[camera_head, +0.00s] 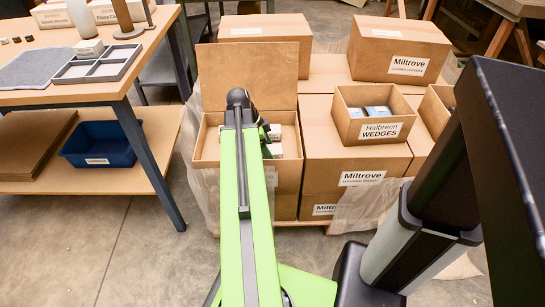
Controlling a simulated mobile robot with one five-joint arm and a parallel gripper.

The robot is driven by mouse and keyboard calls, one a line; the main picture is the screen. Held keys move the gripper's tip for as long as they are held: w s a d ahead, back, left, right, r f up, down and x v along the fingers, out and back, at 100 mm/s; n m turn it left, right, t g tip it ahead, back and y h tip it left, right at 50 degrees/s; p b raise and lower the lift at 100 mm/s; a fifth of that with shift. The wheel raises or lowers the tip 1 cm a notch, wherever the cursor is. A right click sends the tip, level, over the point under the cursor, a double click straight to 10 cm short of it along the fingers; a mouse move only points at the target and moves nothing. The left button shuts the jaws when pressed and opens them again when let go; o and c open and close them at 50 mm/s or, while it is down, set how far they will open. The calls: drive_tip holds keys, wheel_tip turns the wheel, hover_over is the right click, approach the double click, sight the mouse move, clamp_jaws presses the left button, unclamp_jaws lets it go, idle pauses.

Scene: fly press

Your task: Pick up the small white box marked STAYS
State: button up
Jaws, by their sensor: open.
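My green arm reaches forward into an open cardboard carton with its flap raised. The dark end of my gripper (266,134) is inside the carton's opening, mostly hidden behind the arm; its jaws are open. Small white boxes show just right of it in the carton: one higher up (276,129) and one lower (276,149). I cannot tell whether the gripper touches them. Another small white box (89,48) sits at the back edge of the grey divided tray on the left table. No STAYS mark is readable on any of these boxes.
The open carton (207,150) stands among stacked Miltrove cartons (340,135) on a pallet. A Halbrenn WEDGES box (374,130) is right of it. The left table (60,97) carries a grey tray (100,66); a blue bin (97,145) sits on its lower shelf. Floor between is clear.

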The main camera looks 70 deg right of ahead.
drive_tip(key=shift+b+x, duration=0.3)
drive_tip(key=shift+x, duration=0.7)
drive_tip(key=shift+w+r, duration=0.1)
drive_tip(key=shift+r, duration=0.05)
drive_tip(key=shift+c, duration=0.3)
clamp_jaws()
